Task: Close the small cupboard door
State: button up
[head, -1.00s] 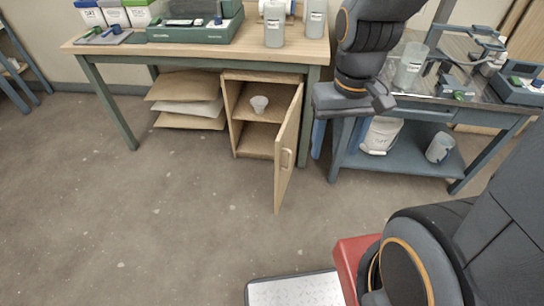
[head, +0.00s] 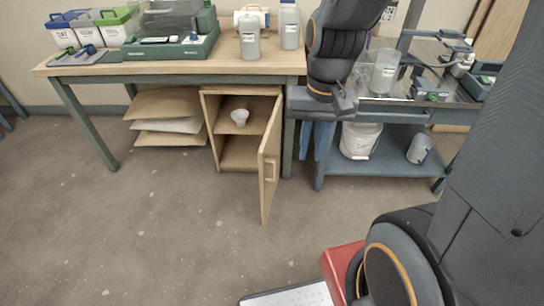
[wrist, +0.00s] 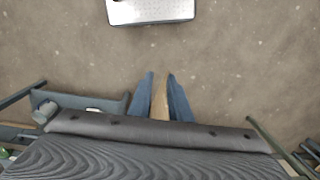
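The small wooden cupboard (head: 210,130) stands under the workbench, its front open. Its door (head: 270,163) is hinged on the right side and stands swung out toward me, with a pale handle (head: 269,171) on its face. A small white cup (head: 240,117) is on the inner shelf. My gripper (head: 321,142) is right of the door in the head view, partly overlapped by my wrist, with blue fingers pointing down. In the wrist view my gripper (wrist: 160,82) has its fingers apart. A strip of wood shows between them; I cannot tell whether they touch it.
The workbench (head: 150,68) carries bins, a scale and jars. A blue-grey cart (head: 385,168) with a white bucket (head: 359,139) stands at right, close to my gripper. Cardboard sheets (head: 165,103) lie left of the cupboard. The floor before the door is clear.

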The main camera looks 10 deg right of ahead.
jog(key=w+f+m+b, duration=0.1)
jog(key=w+f+m, duration=0.1)
jog(key=w+m, duration=0.1)
jog(key=w+f+m+y+b, duration=0.1)
jog(key=w+f+m, duration=0.1)
jog(key=w+m, duration=0.1)
jog(key=w+f+m+b, duration=0.1)
jog(key=w+f+m, duration=0.2)
jog(key=w, duration=0.2)
jog(key=shift+w+d+y, duration=0.15)
jog(key=shift+d+y, duration=0.05)
jog(key=shift+y, duration=0.2)
grip_shut()
jog(key=m+t+y+b, duration=0.2)
jog(key=m+b, duration=0.1)
jog(key=m, duration=0.8)
send_near(271, 161)
jog(key=shift+w+a+f+b, duration=0.2)
jog(key=shift+a+f+b, duration=0.1)
jog(key=shift+a, duration=0.25)
jog(key=shift+w+a+f+b, duration=0.15)
jog(key=shift+w+a+f, duration=0.15)
jog(key=shift+a, duration=0.25)
jog(key=shift+w+a, duration=0.3)
jog(key=shift+a, duration=0.45)
